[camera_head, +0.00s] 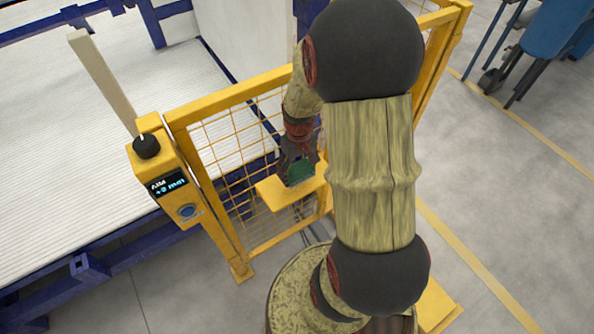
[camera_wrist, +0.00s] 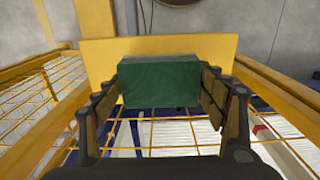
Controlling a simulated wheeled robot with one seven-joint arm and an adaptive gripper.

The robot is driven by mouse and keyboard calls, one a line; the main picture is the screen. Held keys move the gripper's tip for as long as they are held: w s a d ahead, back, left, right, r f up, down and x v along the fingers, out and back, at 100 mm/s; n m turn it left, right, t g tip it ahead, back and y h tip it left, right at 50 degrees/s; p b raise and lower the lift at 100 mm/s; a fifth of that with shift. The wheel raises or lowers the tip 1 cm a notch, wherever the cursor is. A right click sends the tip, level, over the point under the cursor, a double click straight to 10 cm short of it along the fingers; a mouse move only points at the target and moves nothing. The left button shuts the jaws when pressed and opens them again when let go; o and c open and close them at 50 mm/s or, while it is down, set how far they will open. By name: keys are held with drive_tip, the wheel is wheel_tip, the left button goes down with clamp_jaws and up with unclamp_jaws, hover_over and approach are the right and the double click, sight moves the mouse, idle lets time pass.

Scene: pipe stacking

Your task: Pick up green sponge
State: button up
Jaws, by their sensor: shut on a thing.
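The green sponge (camera_wrist: 160,83) is a dark green block in the middle of the wrist view, between the two fingers of my gripper (camera_wrist: 160,100). The fingers are shut on its left and right sides. In the head view the sponge (camera_head: 300,171) shows as a small green patch at my gripper (camera_head: 298,165). It is by the small yellow shelf (camera_head: 272,194) on the mesh fence. The shelf also shows behind the sponge in the wrist view (camera_wrist: 103,60). I cannot tell whether the sponge touches the shelf.
A yellow mesh fence (camera_head: 243,243) stands around the shelf, close to my arm. A yellow control box (camera_head: 187,212) with a black knob and a display is on the fence's left post. A wide white ribbed bed (camera_head: 60,150) with blue framing lies behind.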

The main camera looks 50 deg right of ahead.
drive_tip(key=s+a+r+p, duration=0.1)
drive_tip(key=s+a+r, duration=0.1)
drive_tip(key=s+r, duration=0.2)
drive_tip(key=s+a+r+p, duration=0.2)
drive_tip(key=s+a+r, duration=0.1)
drive_tip(key=s, duration=0.4)
drive_tip(key=shift+s+a+r, duration=0.25)
drive_tip(key=shift+a+r, duration=0.05)
drive_tip(key=shift+r, duration=0.4)
drive_tip(key=o, duration=0.4)
drive_tip(key=c, duration=0.3)
drive_tip(key=shift+c, duration=0.4)
